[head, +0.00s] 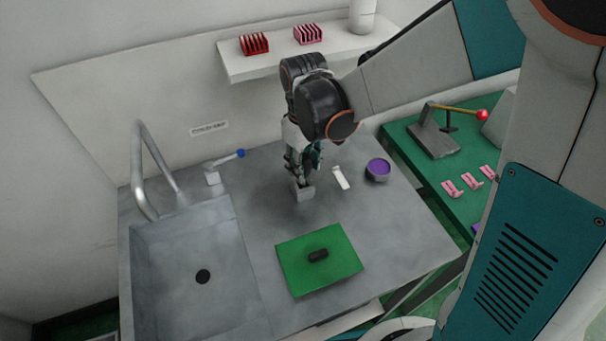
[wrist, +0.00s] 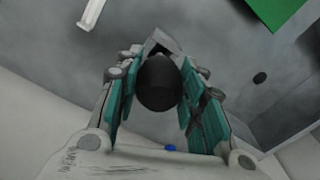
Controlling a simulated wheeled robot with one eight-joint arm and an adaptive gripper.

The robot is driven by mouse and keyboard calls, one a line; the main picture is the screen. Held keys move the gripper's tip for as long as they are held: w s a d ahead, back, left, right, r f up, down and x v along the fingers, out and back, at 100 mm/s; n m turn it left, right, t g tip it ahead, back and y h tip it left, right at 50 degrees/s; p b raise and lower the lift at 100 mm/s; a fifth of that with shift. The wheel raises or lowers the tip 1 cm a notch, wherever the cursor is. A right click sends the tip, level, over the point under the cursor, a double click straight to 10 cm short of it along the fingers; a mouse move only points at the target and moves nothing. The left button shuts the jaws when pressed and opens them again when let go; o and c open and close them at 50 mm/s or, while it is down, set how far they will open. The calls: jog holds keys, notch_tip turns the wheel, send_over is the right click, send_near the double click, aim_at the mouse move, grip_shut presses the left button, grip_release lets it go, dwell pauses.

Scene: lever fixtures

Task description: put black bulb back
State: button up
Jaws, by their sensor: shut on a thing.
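The black bulb (wrist: 158,84) is round and dark. In the wrist view it sits between the two teal-padded fingers of my gripper (wrist: 156,98), which is shut on it. A small grey block-shaped base (wrist: 165,42) shows just beyond the bulb; whether the bulb is joined to it is hidden. In the head view my gripper (head: 302,172) points down at the grey base (head: 303,191) on the counter, and its fingers hide the bulb.
A green board (head: 290,268) with a black block (head: 318,255) lies in front. A sink (head: 195,270) and a blue-tipped lever (head: 226,160) are left. A white piece (head: 341,178) and purple-topped cup (head: 377,171) stand right. A red-knobbed lever (head: 445,125) is on the green table.

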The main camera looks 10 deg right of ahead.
notch_tip(320, 180, down, 4)
jog(key=b, duration=0.2)
jog(key=shift+f+b, duration=0.15)
jog(key=shift+b, duration=0.2)
jog(key=o, duration=0.7)
notch_tip(320, 180, up, 12)
jog(key=p, duration=0.9)
jog(key=shift+r, duration=0.2)
